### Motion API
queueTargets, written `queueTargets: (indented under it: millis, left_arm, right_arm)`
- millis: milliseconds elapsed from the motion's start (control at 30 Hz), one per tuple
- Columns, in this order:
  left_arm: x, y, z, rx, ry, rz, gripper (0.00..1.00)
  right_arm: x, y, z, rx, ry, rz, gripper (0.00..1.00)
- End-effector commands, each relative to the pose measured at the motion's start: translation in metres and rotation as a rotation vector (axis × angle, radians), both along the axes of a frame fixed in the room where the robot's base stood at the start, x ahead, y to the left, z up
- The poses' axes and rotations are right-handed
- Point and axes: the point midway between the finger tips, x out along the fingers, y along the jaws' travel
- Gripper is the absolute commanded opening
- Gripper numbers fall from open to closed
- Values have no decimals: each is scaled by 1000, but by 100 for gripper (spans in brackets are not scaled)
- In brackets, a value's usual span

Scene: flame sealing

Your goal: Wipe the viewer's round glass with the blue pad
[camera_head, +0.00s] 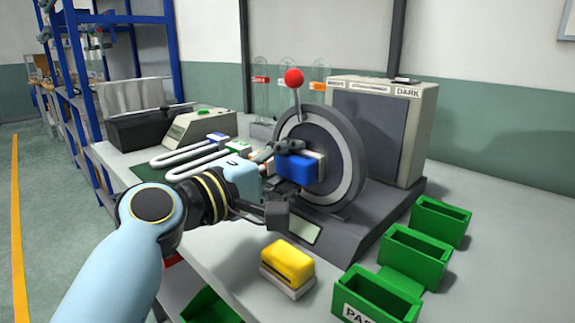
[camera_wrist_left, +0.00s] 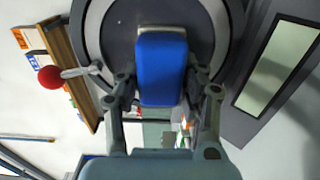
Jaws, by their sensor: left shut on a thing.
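The blue pad (camera_head: 297,168) has a white side that faces the viewer's round glass. My left gripper (camera_head: 283,166) is shut on the pad and holds it in front of the dark round glass (camera_head: 325,142). I cannot tell if the pad touches the glass. My right gripper is not in view.
A red-knobbed lever (camera_head: 294,80) stands up beside the ring. A yellow pad (camera_head: 287,264) lies on the table (camera_head: 240,262) in front. Several green bins (camera_head: 441,222) stand at the right. White tubes (camera_head: 185,156) and a scale (camera_head: 200,128) lie at the left.

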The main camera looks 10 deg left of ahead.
Motion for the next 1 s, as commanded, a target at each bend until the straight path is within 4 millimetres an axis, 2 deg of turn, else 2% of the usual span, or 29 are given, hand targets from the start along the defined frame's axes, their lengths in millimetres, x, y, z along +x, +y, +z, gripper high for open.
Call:
queueTargets:
  millis: [333,700,1000]
  left_arm:
    - [4,-4,-1,-1,1,0,0]
    - [-14,-26,-20,-7,7,1,0]
    - [-15,-33,-22,-5,6,0,0]
  right_arm:
    - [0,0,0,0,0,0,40]
    - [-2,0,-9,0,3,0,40]
    - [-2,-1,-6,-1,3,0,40]
